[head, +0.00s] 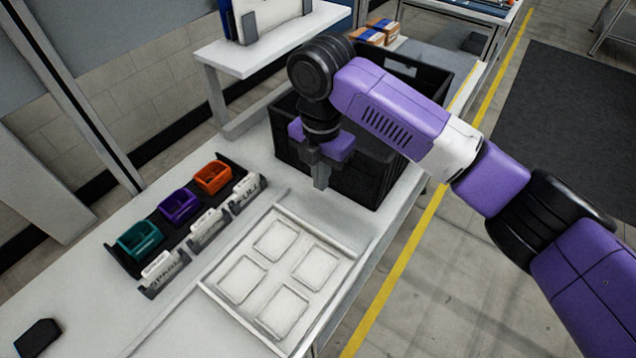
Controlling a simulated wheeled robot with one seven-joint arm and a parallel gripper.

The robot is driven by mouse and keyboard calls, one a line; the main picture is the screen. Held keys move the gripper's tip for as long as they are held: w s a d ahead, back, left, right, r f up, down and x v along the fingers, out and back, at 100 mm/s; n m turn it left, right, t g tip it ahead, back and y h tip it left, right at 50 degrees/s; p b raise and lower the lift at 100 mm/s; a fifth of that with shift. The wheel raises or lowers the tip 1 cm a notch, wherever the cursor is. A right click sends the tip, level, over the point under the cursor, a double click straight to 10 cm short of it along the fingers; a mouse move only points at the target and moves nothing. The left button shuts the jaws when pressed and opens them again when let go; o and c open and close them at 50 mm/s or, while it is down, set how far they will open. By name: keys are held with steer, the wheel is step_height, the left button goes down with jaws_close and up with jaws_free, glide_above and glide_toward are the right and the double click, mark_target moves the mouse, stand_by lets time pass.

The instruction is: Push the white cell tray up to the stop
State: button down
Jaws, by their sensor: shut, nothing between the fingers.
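The white cell tray (262,262) lies on the white bench and has four shallow square cells. A thin pale rail (240,243) runs along its left side, and another edge runs along its right. A pale raised bar (243,320) crosses the near end of the tray; I cannot tell for sure whether it is the stop. My gripper (320,186) points down beyond the tray's far edge, in front of the black crate. Its fingers are shut and empty. They look apart from the tray, but their height above the bench is hard to judge.
A black crate (364,172) stands close behind my gripper. Left of the tray, a black rack (122,259) holds teal, purple and orange bins, with white labelled cards beside it. A small black object (38,338) lies at the near left. A white shelf (275,48) stands at the back.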

mark_target(320, 211)
step_height(320, 211, down, 8)
steer(key=shift+f+p, duration=0.1)
steer(key=shift+p, duration=0.4)
steer(key=shift+s+a+r+p, duration=0.2)
steer(key=shift+s+a+p, duration=0.35)
steer(key=shift+s+a, duration=0.45)
steer(key=shift+s+a+f, duration=0.15)
steer(key=shift+s+a, duration=0.15)
steer(key=shift+s, duration=0.3)
